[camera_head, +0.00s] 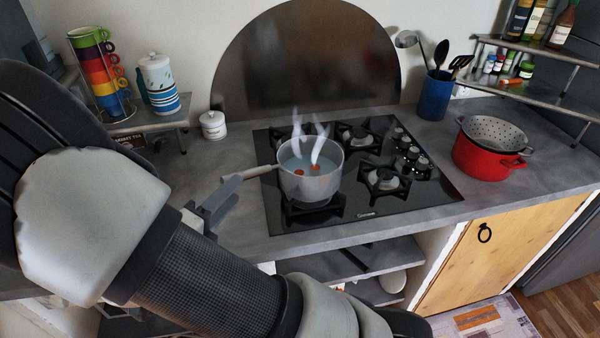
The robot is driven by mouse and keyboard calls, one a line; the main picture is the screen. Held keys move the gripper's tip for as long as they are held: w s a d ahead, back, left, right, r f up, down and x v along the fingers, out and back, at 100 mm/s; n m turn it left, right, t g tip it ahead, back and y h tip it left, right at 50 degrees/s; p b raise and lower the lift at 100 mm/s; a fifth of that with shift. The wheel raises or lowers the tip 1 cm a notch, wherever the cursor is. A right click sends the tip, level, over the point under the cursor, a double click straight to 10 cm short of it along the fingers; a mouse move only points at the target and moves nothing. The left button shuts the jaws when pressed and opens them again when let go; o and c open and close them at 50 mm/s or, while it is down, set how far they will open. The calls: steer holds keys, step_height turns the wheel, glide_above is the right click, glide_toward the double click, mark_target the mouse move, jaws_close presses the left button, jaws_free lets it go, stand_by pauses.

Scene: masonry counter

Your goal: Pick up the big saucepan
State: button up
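A light grey saucepan (310,180) with a long handle sits on the front-left burner of the black gas hob (425,195). It holds liquid with small orange-red pieces, and white steam rises from it. Its handle points left, towards my gripper (229,186). My gripper is at the handle's left end, its grey fingers overlapping the handle tip in this view. I cannot tell whether the fingers touch the handle or are closed on it. My arm hides the counter at the lower left.
A red pot (485,158) with a grey colander stands right of the hob. A blue utensil holder (434,98) stands behind it. A white lidded jar (213,125) and a cup rack (98,75) are at the left. A metal splashback (310,60) rises behind the hob.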

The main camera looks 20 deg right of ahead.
mark_target(253, 172)
steer(key=x, duration=0.4)
steer(key=shift+w+d, duration=0.15)
steer(key=x, duration=0.4)
steer(key=shift+d+f, duration=0.15)
steer(key=shift+d, duration=0.15)
steer(key=shift+w+d, duration=0.25)
steer(key=shift+d, duration=0.05)
jaws_close()
stand_by(0.6)
